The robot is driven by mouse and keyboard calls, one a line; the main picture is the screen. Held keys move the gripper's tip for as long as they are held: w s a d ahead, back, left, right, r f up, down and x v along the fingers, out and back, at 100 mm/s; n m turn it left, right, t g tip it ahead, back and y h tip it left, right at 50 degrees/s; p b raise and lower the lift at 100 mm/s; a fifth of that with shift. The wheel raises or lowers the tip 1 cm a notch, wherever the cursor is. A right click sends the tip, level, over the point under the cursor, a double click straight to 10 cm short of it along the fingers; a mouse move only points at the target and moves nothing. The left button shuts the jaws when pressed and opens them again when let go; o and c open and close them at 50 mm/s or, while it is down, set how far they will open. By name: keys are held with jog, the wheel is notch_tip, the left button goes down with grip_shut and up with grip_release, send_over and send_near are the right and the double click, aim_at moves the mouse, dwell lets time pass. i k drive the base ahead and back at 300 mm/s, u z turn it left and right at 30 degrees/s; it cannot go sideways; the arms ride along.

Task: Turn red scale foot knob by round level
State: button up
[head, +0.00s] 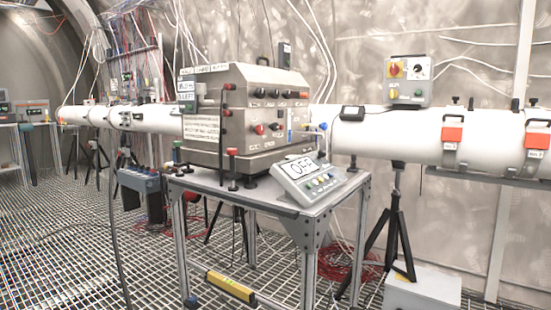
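A grey metal machine (245,125) stands on a metal-framed table (255,196), with several knobs on its front. A blue knob (323,126) shows at the machine's right side. I cannot make out a round level at this size. My gripper is not in view.
A long white pipe (400,135) runs behind the table. A black tripod (396,225) and a pale box (422,288) stand at the right. A yellow bar (231,287) lies low under the table. Red cables (345,265) lie on the floor. The grated floor (75,250) at left is mostly open.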

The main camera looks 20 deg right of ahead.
aim_at(232, 153)
jog(key=z, duration=0.05)
jog(key=k, duration=0.45)
jog(key=u, duration=0.75)
jog(key=i, duration=1.75)
jog(key=z, duration=0.7)
